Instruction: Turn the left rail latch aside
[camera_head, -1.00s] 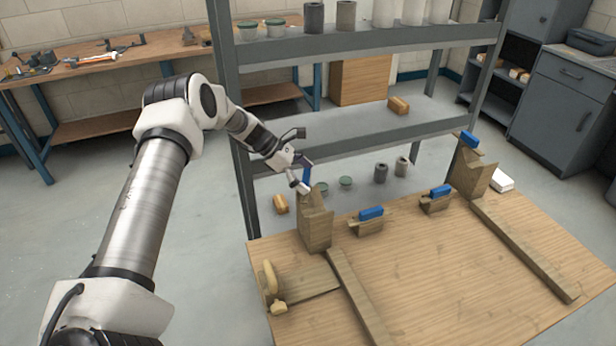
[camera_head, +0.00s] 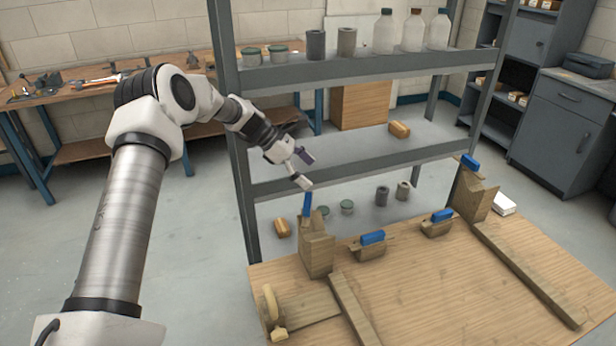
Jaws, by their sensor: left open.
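The left rail latch (camera_head: 307,203) is a blue handle standing nearly upright on top of the left wooden block (camera_head: 316,252). My left gripper (camera_head: 305,170) is open and empty, just above the latch. Its fingers are apart from the blue handle as far as I can tell. The right block (camera_head: 473,200) carries a similar blue latch (camera_head: 469,163), which lies tilted across its top. My right gripper is not in view.
Two wooden clamps with blue tops (camera_head: 372,238) (camera_head: 442,215) stand between the blocks on the wooden table (camera_head: 440,295). Two wooden rails (camera_head: 352,308) (camera_head: 525,272) run forward. A grey shelf rack (camera_head: 370,67) with bottles and cans stands close behind.

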